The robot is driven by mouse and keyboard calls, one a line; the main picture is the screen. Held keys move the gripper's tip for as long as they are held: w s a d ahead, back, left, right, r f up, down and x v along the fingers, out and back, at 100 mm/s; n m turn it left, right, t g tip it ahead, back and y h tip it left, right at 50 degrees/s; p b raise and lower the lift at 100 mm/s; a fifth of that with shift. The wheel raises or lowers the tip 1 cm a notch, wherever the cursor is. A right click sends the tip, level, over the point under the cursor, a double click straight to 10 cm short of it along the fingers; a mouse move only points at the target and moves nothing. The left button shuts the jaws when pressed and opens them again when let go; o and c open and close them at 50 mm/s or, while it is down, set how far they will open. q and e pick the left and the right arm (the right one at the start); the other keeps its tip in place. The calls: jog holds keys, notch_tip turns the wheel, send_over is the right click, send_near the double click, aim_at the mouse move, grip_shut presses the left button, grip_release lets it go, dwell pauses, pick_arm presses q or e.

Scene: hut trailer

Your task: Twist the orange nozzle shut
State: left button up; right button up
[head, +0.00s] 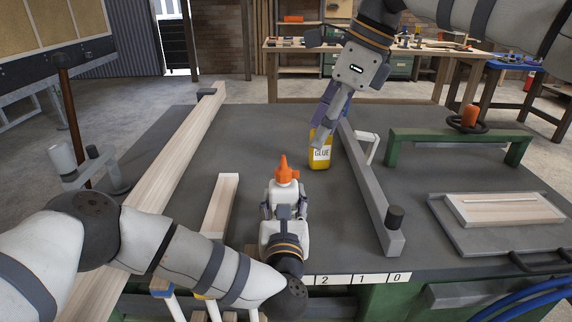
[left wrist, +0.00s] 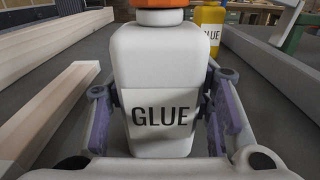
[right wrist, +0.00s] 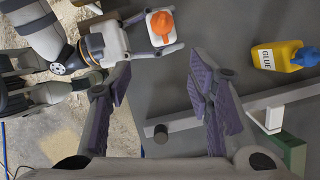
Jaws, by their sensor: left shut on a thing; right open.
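The orange nozzle (head: 286,171) sits on top of a white glue bottle (head: 285,190), which stands upright near the bench's front. My left gripper (head: 285,208) is shut on the bottle's body, its purple pads on both sides. In the left wrist view the white bottle (left wrist: 155,75) shows its GLUE label, with only the orange base of the nozzle (left wrist: 154,4) visible. My right gripper (head: 325,128) is open and empty, above and to the right of the nozzle. In the right wrist view the nozzle (right wrist: 161,22) lies beyond the open fingers (right wrist: 162,95), apart from them.
A yellow glue bottle (head: 320,155) stands behind the white one, close to my right gripper in the head view. A grey bar (head: 368,180) runs along its right. Wooden beams (head: 165,150) lie to the left. A green frame (head: 455,137) and wooden panel (head: 500,210) are right.

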aim_at(286, 170)
jog(key=shift+m, duration=0.4)
jog(key=a+f, duration=0.2)
jog(key=f, duration=0.1)
jog(key=w+a+f, duration=0.1)
jog(key=a+f, duration=0.1)
jog(key=f, duration=0.1)
jog(key=w+a+f, duration=0.1)
jog(key=a+f, duration=0.1)
jog(key=f, duration=0.1)
jog(key=shift+a, duration=0.15)
grip_shut()
